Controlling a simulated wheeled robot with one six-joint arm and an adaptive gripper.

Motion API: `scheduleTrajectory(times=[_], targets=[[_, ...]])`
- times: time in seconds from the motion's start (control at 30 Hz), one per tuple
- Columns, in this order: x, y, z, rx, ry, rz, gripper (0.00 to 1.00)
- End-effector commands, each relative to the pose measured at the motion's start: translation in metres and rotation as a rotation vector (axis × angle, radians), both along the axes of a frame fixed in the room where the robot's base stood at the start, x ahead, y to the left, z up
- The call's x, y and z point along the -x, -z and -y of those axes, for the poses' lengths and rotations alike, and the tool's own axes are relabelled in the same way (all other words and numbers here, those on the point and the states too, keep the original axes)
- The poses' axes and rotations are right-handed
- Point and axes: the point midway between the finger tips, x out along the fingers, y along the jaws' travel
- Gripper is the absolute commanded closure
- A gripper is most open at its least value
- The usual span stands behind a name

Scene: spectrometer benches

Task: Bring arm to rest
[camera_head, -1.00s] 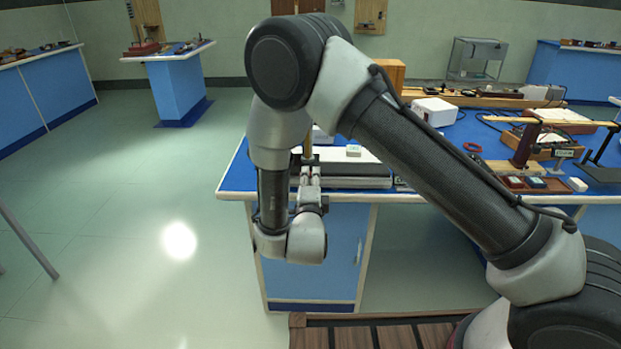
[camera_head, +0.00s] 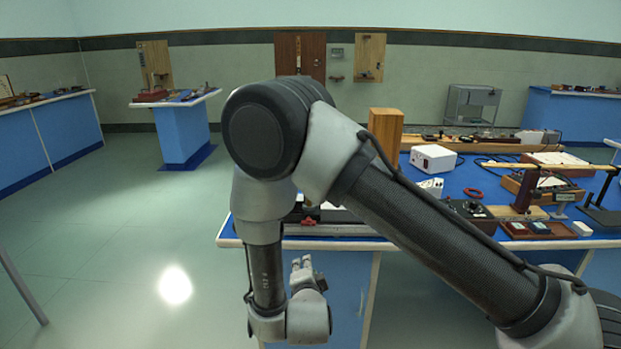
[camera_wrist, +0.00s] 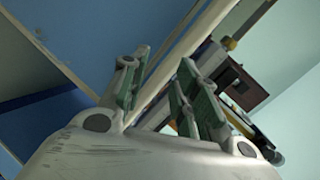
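My arm is folded in front of the near blue bench (camera_head: 410,243), its elbow high and its forearm hanging down. My gripper (camera_head: 302,264) is at the lower end, in front of the bench and below its top edge in the head view. In the wrist view my gripper (camera_wrist: 164,62) has its two green-padded fingers apart with nothing between them. The pale bench edge (camera_wrist: 190,45) shows behind the fingers, apparently beyond them. My arm hides part of the bench top.
The near bench carries a white box (camera_head: 433,158), a wooden block (camera_head: 385,132), a red ring (camera_head: 473,192) and several instruments. A small blue bench (camera_head: 182,137) stands farther back. Open floor (camera_head: 110,225) lies to the left.

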Motion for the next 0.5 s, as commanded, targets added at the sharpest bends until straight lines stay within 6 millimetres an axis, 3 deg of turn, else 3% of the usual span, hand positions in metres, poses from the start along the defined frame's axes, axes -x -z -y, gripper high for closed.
scheduleTrajectory(times=[0.03, 0.1, 0.2, 0.27, 0.37, 0.5], targets=[[0.015, 0.031, -0.003, 0.108, -0.088, -0.137, 0.70], [0.041, 0.057, -0.015, 0.247, -0.255, -0.324, 0.70], [0.073, 0.060, -0.021, 0.402, -0.507, -0.540, 0.70], [0.090, 0.047, -0.016, 0.478, -0.662, -0.644, 0.70], [0.110, 0.006, 0.007, 0.583, -0.916, -0.769, 0.70], [0.128, -0.062, 0.060, 0.696, -1.186, -0.852, 0.70]])
